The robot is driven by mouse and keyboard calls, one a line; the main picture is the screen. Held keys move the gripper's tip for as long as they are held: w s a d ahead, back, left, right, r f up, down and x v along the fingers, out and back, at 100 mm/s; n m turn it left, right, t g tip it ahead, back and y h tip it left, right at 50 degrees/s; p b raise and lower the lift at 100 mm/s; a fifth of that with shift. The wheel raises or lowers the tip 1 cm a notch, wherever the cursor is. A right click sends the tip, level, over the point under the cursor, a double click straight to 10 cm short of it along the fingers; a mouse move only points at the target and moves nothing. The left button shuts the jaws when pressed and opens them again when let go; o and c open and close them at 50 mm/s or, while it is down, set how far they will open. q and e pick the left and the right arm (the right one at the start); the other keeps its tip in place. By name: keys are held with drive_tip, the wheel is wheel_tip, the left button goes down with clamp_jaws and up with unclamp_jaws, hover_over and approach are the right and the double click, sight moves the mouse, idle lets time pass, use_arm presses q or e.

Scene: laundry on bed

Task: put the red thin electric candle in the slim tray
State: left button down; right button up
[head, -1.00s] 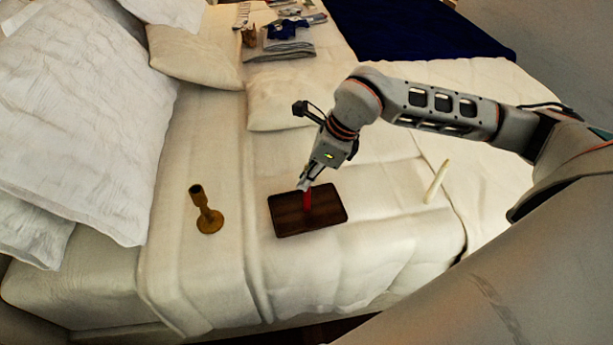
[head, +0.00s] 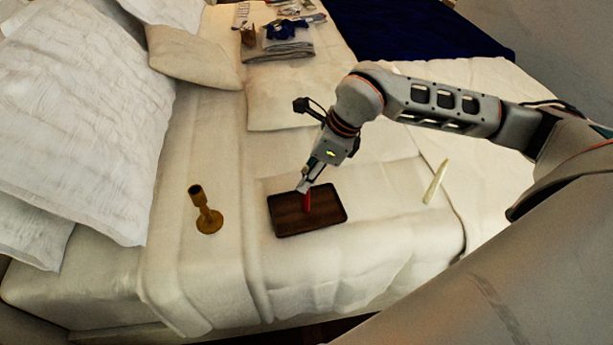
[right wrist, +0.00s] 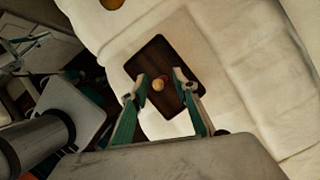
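The red thin candle (head: 308,202) stands upright on the dark brown slim tray (head: 336,215), which lies on the bed. My right gripper (head: 304,187) is just above the candle, at its upper end. In the right wrist view, the two fingers of my right gripper (right wrist: 162,80) are spread. The candle's pale tip (right wrist: 159,85) shows between them, with a gap on each side. The tray (right wrist: 153,57) lies below the fingers there. My left gripper is not in view.
A brass candle holder (head: 207,212) stands left of the tray. A thin cream candle (head: 435,182) lies to the right. Pillows (head: 85,120) fill the left side, and folded clothes (head: 280,47) lie at the back.

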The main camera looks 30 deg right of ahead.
drive_tip(key=v, duration=1.1)
drive_tip(key=shift+p, duration=0.45)
drive_tip(key=shift+a, duration=0.1)
